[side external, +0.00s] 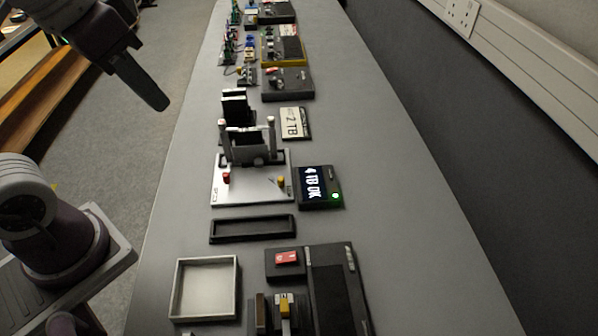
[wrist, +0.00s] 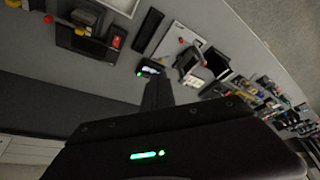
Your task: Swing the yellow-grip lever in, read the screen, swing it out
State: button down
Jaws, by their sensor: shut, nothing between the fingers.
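The yellow-grip lever (side external: 281,182) is a small yellow knob at the right front of a white dock plate (side external: 222,195) in the side view. A red knob (side external: 226,177) sits at the plate's left. Dark upright drives (side external: 245,143) stand between two posts at the plate's back. The screen (side external: 319,187), beside the plate on its right, is lit and reads "4 TB OK" with a green light. It also shows, small, in the wrist view (wrist: 151,70). My gripper (side external: 155,97) is shut and empty, held high over the floor left of the bench, apart from the lever.
A "2 TB" card (side external: 294,123) lies behind the screen. In front are a black tray (side external: 252,229), a white open tray (side external: 204,288) and a dark unit with a red block (side external: 287,258). Several other devices line the bench behind. The bench's right side is bare.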

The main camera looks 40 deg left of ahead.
jog(key=w+d+f+g, duration=0.1)
jog(key=w+f+g, duration=0.1)
jog(key=w, duration=0.6)
jog(key=w+f+g, duration=0.2)
jog(key=w, duration=0.7)
jog(key=w+d+f+m+g, duration=0.1)
jog(key=w+f, duration=0.4)
jog(key=f, duration=0.4)
jog(key=w+f+g, duration=0.2)
jog(key=w+f, duration=0.3)
jog(key=f, duration=0.4)
jog(key=shift+d+f+m, duration=0.25)
jog(key=shift+d+m, duration=0.15)
jog(key=x, duration=1)
jog(key=shift+s+a, duration=0.15)
jog(key=shift+a, duration=0.1)
